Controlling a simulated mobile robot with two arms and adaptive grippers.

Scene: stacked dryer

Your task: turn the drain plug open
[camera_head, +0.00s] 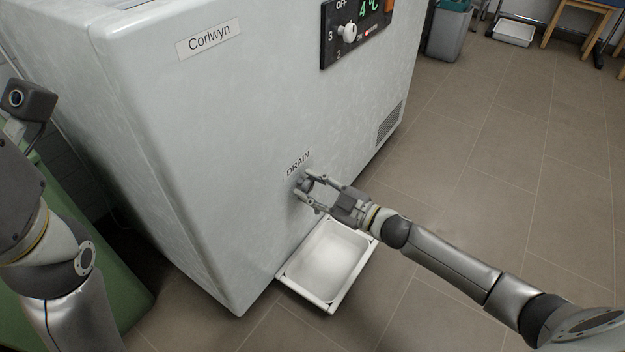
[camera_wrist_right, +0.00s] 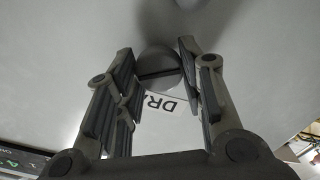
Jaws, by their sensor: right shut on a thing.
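The drain plug (camera_head: 305,184) is a small round grey knob low on the front of the pale freezer-like cabinet, just under the DRAIN label (camera_head: 298,164). In the right wrist view the plug (camera_wrist_right: 160,68) shows a dark slot or ridge across its face, lying nearly level in that picture. My right gripper (camera_head: 303,185) is shut on the plug, with one finger on each side of it. It also shows in the right wrist view (camera_wrist_right: 157,62), its fingers partly hiding the label. My left arm is at the left edge; its fingers are not seen.
A white tray (camera_head: 283,277) lies on the floor below the plug, against the cabinet (camera_head: 190,130). A control panel (camera_head: 328,45) with a white knob is higher up. A grey bin (camera_head: 447,35) stands behind.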

